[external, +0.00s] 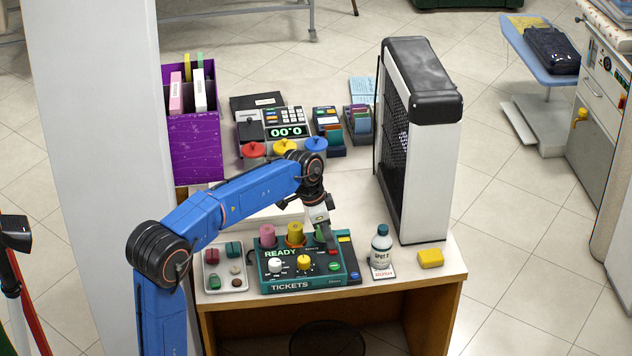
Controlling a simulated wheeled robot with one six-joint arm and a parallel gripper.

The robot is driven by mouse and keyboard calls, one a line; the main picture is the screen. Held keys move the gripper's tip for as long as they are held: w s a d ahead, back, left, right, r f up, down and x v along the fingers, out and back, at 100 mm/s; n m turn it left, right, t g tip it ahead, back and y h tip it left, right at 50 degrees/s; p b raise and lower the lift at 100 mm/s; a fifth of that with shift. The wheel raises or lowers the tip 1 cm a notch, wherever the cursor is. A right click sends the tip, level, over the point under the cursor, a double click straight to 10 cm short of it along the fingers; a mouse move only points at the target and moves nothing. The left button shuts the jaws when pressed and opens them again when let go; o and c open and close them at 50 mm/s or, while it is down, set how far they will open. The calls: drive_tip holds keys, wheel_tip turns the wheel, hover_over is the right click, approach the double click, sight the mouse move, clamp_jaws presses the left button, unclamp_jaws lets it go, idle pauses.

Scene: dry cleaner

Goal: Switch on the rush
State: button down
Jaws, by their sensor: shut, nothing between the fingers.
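A teal ticket machine (283,280) lettered READY and TICKETS stands at the front of the counter. A white knob (275,264) and a yellow knob (305,262) sit on its face. Pink, yellow and green cylinders stand along its back. My gripper (331,244) is shut and empty, pointing down at the right rear of the machine, partly in front of the green cylinder. Whether it touches anything is unclear.
A tray of small pieces (212,285) lies left of the machine. A white bottle (381,248) and yellow block (431,258) stand right of it. A tall black-and-white unit (433,165) bounds the right. A cash register (285,128) and coloured lidded pots stand behind.

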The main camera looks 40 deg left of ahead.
drive_tip(key=shift+r, duration=0.6)
drive_tip(key=v, duration=1.2)
drive_tip(key=shift+w+r, duration=0.35)
drive_tip(key=shift+r, duration=0.1)
drive_tip(key=shift+d, duration=0.15)
drive_tip(key=d+m+g, duration=0.1)
drive_tip(key=m, duration=0.5)
drive_tip(key=w+d+m+g+y, duration=0.1)
drive_tip(key=m, duration=0.5)
drive_tip(key=w+m+g, duration=0.1)
drive_tip(key=m, duration=0.5)
drive_tip(key=shift+w+d+r+y, duration=0.1)
drive_tip(key=shift+w+d+y, duration=0.05)
drive_tip(key=shift+d+y, duration=0.25)
